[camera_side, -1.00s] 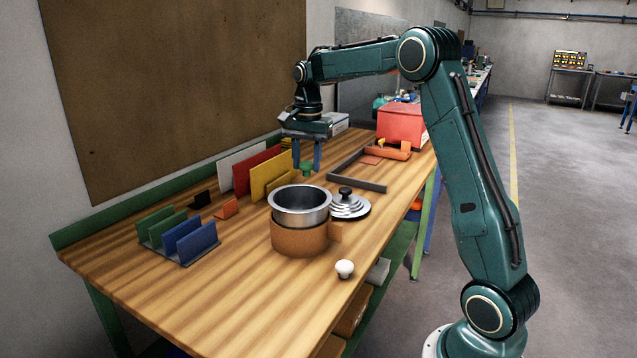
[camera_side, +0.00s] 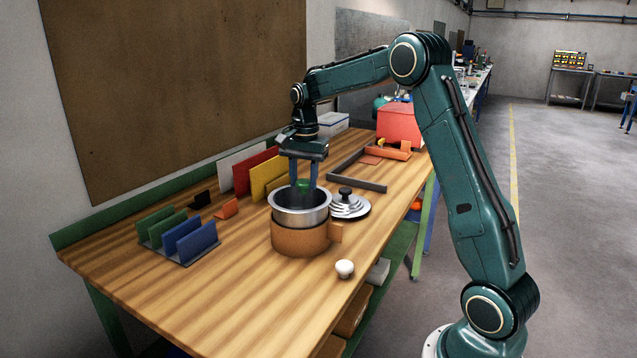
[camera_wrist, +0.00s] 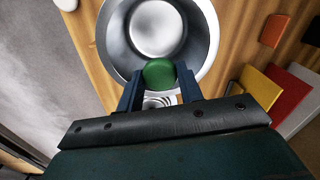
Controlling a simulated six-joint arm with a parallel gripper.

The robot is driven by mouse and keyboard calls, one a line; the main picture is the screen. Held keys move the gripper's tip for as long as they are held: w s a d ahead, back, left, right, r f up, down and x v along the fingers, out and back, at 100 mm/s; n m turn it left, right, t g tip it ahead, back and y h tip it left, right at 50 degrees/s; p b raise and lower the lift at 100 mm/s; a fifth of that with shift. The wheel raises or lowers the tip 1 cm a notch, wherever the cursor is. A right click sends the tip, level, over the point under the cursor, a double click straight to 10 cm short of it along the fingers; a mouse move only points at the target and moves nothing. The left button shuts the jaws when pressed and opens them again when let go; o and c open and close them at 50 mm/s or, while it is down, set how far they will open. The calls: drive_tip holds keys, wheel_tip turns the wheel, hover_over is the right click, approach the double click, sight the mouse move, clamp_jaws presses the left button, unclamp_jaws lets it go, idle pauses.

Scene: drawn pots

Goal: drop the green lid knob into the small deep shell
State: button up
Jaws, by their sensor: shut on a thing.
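The green lid knob (camera_side: 304,187) is between the blue fingers of my gripper (camera_side: 304,184), which is shut on it. In the wrist view the knob (camera_wrist: 159,73) is between the fingertips (camera_wrist: 159,78), overlapping the edge of the steel shell (camera_wrist: 113,40). In the side view the shell (camera_side: 300,217) is a deep round metal pot in a brown collar (camera_side: 297,238), upright on the bench. The knob shows at the shell's opening; I cannot tell exactly how high it is relative to the rim.
A ringed metal lid with a black knob (camera_side: 349,205) lies right beside the shell. A white knob (camera_side: 344,269) is near the front edge. Coloured upright panels (camera_side: 262,176) and a blue-green rack (camera_side: 177,239) stand left. The front left bench is clear.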

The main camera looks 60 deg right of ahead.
sight(306, 181)
drive_tip(key=shift+f, duration=0.75)
drive_tip(key=o, duration=1)
drive_tip(key=shift+o, duration=0.2)
drive_tip(key=shift+r, duration=0.1)
wheel_tip(306, 181, up, 14)
drive_tip(key=shift+s+f, duration=0.2)
drive_tip(key=shift+s, duration=0.05)
